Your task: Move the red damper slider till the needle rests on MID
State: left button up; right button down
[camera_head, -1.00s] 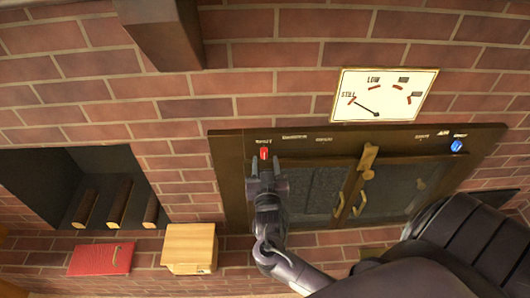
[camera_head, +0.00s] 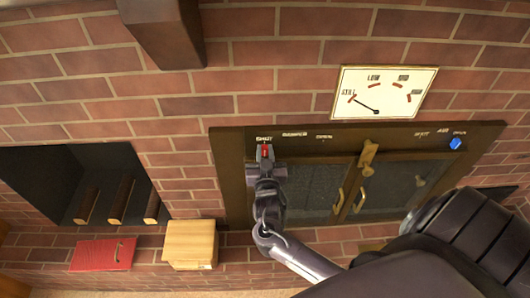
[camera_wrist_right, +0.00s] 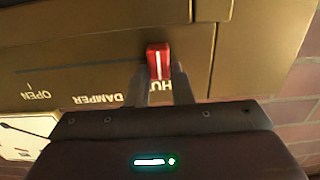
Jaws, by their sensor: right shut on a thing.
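The red damper slider (camera_head: 265,152) is at the left end of its track on the stove's top frame, by the SHUT mark. It also shows in the right wrist view (camera_wrist_right: 158,61), with a white line on it. My right gripper (camera_head: 265,158) is shut on the slider, a finger on each side; it also shows in the right wrist view (camera_wrist_right: 163,75). The gauge (camera_head: 385,93) is a cream plate on the bricks. Its needle (camera_head: 367,105) points toward STILL. My left gripper is not in view.
A blue knob (camera_head: 455,144) sits at the right end of the frame, by an AIR label. Glass doors with brass handles (camera_head: 361,199) are below. A wooden box (camera_head: 190,243) and a red book (camera_head: 103,254) lie lower left. The track right of the slider is clear.

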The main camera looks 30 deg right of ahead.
jog(key=s+d, duration=0.1)
jog(key=d, duration=0.1)
jog(key=s+d+p, duration=0.1)
jog(key=s+d, duration=0.2)
jog(key=d, duration=0.2)
jog(key=shift+s+p, duration=0.2)
jog(key=shift+p, duration=0.1)
jog(key=c, duration=1.3)
grip_release()
jog(key=b, duration=0.2)
send_near(291, 144)
jog(key=shift+s+a, duration=0.4)
jog(key=shift+s, duration=0.05)
